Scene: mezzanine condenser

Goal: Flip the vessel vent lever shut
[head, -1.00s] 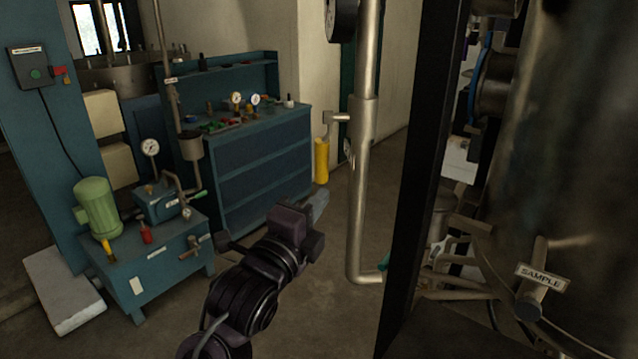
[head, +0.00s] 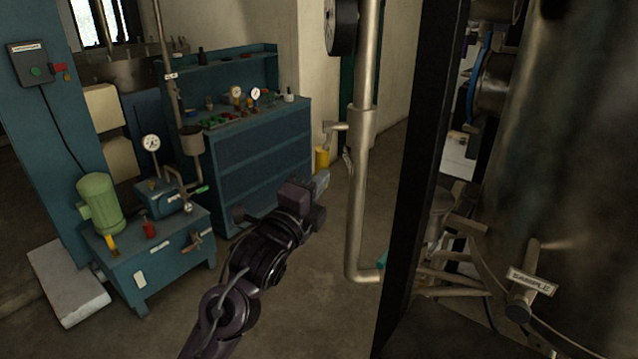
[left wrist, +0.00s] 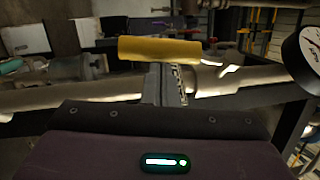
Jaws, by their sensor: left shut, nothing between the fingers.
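The vent lever has a yellow sleeve (head: 322,155) and hangs down from a small side branch on the vertical metal pipe (head: 358,200) in the head view. In the left wrist view, the yellow sleeve (left wrist: 160,50) lies across the picture just beyond my fingers. My left gripper (head: 321,182) is shut and empty, with its fingertips at the lower end of the sleeve, hiding part of it. In the left wrist view the left gripper's fingers (left wrist: 166,84) point at the sleeve. I cannot tell whether they touch it. My right gripper is not in view.
A dark upright post (head: 425,170) and a large metal vessel (head: 570,150) with a SAMPLE tag stand at right. A blue bench (head: 262,155) and a pump stand (head: 165,265) are at left. A round gauge (left wrist: 312,55) is near the wrist. Open floor lies between.

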